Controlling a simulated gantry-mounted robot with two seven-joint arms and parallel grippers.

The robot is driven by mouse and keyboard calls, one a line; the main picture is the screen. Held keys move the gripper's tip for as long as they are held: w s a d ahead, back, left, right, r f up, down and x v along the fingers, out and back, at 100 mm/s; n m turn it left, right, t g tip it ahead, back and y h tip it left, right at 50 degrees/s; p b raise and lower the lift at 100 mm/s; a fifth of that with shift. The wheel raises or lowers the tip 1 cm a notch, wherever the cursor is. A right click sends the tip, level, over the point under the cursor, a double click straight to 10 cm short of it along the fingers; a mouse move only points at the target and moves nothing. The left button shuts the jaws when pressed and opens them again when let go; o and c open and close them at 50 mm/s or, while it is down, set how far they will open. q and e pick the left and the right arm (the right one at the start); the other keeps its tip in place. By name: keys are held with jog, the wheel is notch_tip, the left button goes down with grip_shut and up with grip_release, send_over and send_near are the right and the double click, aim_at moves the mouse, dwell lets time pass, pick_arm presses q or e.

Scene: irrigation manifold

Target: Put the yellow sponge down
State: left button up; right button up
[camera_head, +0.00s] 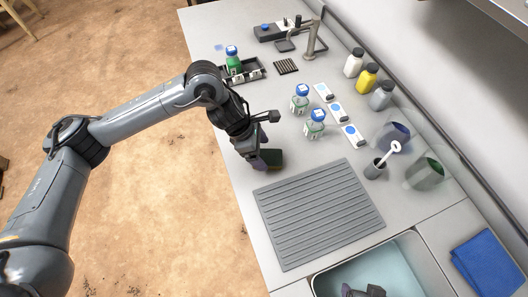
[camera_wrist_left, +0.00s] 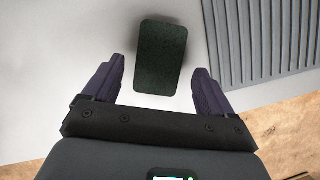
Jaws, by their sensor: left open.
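The sponge (camera_head: 275,158) lies on the grey worktop, just beyond the ribbed mat's upper left corner. Its dark green face is up; its yellow part is hardly visible. In the left wrist view the sponge (camera_wrist_left: 160,57) is a dark green block between and ahead of the two purple fingers. My left gripper (camera_head: 262,158) is open over the sponge, with a gap on each side of it in the left wrist view (camera_wrist_left: 159,67). The gripper partly hides the sponge in the head view.
Bottles with blue caps (camera_head: 314,125) stand further back. A grey cup (camera_head: 375,169) holds a white brush. A blue cloth (camera_head: 488,263) lies at the lower right.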

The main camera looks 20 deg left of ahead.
pick_arm(q)
jog(key=p+v, duration=0.1)
jog(key=v, duration=0.8)
jog(key=shift+r+p, duration=0.2)
jog(key=shift+p, duration=0.2)
